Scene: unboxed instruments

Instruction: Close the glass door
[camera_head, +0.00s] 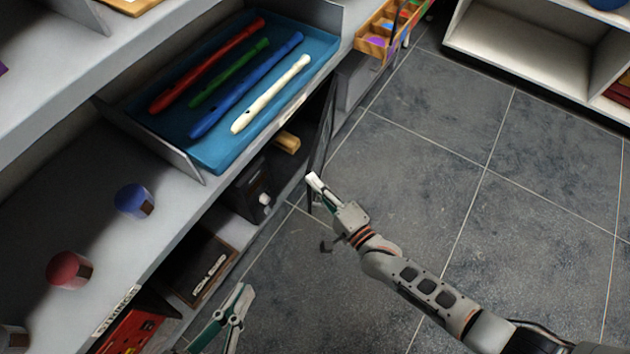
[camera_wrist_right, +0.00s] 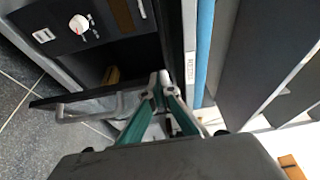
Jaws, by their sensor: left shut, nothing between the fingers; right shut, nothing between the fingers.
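The glass door (camera_head: 323,140) has a dark frame and stands open, jutting out from the low cabinet under the shelf. In the right wrist view the door (camera_wrist_right: 45,102) shows at an angle, with a metal handle (camera_wrist_right: 75,115) on it. My right gripper (camera_head: 312,180) is shut and empty, by the outer edge of the door; I cannot tell whether it touches. Its fingertips (camera_wrist_right: 160,80) are close to the door in the wrist view. My left gripper (camera_head: 243,292) is shut and empty, low in front of the shelf, apart from the door.
A blue tray (camera_head: 215,165) with several coloured recorders lies on the shelf above. A black box with a white knob (camera_head: 250,195) and a wooden piece (camera_head: 287,142) are in the cabinet. Blue (camera_head: 128,198) and red (camera_head: 65,268) round objects stand left. Tiled floor (camera_head: 500,220) is clear at right.

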